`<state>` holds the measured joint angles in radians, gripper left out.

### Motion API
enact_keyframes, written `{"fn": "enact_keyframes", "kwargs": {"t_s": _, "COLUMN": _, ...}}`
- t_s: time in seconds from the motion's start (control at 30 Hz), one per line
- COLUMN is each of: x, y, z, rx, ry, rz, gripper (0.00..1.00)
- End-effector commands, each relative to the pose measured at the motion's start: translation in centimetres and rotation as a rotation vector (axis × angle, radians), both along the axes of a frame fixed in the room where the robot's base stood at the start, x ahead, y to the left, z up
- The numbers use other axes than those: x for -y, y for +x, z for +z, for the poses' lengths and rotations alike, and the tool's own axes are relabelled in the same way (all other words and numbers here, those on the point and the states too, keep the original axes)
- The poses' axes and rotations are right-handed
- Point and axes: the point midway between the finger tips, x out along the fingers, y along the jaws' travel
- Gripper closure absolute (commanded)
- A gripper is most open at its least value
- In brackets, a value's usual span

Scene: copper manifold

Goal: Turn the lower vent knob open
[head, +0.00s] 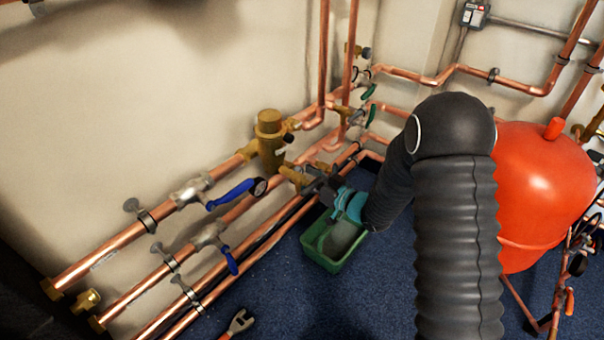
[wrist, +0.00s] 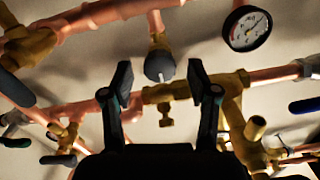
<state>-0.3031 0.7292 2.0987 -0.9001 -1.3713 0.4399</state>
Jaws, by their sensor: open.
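In the wrist view a round grey knob (wrist: 160,66) on a brass stem shows between the fingers of my gripper (wrist: 160,82). It appears to be the lower vent knob. The fingers are spread, one on each side, with clear gaps to the knob; how far it lies beyond the tips is hard to tell. In the head view my gripper (head: 322,187) is beside a brass fitting (head: 295,175) on the copper pipes, and it hides the knob there.
A green tub (head: 327,263) stands on the blue carpet below my gripper. Copper pipes, a brass cylinder (head: 270,140), a gauge (wrist: 247,28) and blue lever valves (head: 232,194) crowd the wall. An orange tank (head: 545,190) stands right of my arm. A wrench (head: 238,324) lies at the front.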

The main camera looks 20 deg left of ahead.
Motion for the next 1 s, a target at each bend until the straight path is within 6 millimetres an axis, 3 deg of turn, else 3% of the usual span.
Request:
{"fn": "enact_keyframes", "kwargs": {"t_s": 0.43, "x": -0.93, "y": 0.37, "z": 0.03, "rx": 0.000, "ry": 0.001, "rz": 0.000, "gripper": 0.40}}
{"fn": "enact_keyframes", "kwargs": {"t_s": 0.67, "x": -0.92, "y": 0.36, "z": 0.02, "rx": 0.000, "ry": 0.001, "rz": 0.000, "gripper": 0.98}}
{"fn": "enact_keyframes", "kwargs": {"t_s": 1.0, "x": -0.94, "y": 0.34, "z": -0.19, "rx": 0.031, "ry": -0.012, "rz": 0.001, "gripper": 1.00}}
